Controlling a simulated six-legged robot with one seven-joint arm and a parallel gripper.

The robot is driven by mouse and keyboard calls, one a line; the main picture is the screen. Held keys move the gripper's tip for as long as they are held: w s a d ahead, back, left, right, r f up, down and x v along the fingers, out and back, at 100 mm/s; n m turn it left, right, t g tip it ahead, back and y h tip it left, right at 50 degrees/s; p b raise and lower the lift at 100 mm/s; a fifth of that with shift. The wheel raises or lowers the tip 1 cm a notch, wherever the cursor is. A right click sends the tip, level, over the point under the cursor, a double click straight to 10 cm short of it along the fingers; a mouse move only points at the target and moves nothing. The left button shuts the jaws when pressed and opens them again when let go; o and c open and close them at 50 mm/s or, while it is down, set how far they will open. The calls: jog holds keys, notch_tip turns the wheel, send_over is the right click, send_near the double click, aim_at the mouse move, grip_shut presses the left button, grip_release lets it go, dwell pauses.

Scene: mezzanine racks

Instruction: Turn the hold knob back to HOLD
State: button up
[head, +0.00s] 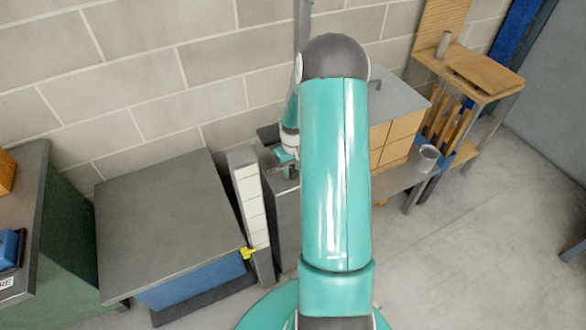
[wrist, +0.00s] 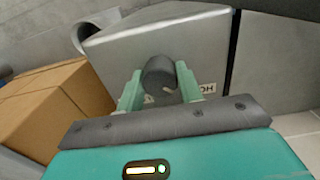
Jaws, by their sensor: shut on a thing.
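The hold knob (wrist: 158,73) is a dark round knob on the face of a grey metal box (wrist: 115,55) in the wrist view. My gripper (wrist: 160,88) has its two teal fingers on either side of the knob and is shut on it. A pale mark shows at the knob's lower edge. A white label (wrist: 207,88) with upside-down dark letters sits right of the knob, partly behind a finger. Another label is mostly hidden at the left finger. In the head view my gripper (head: 291,170) is small beside my large teal arm link, and the knob cannot be made out.
Cardboard boxes (wrist: 55,105) stand close left of the grey box in the wrist view. In the head view, a grey-topped bench (head: 165,215) is at left, stacked tan boxes (head: 397,140) and a grey cup (head: 427,158) at right. Open floor (head: 480,230) lies at lower right.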

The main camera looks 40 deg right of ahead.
aim_at(293, 168)
dwell(0.3)
jog(key=o, duration=1)
jog(key=shift+r, duration=0.1)
notch_tip(293, 168, up, 14)
jog(key=shift+f, duration=0.2)
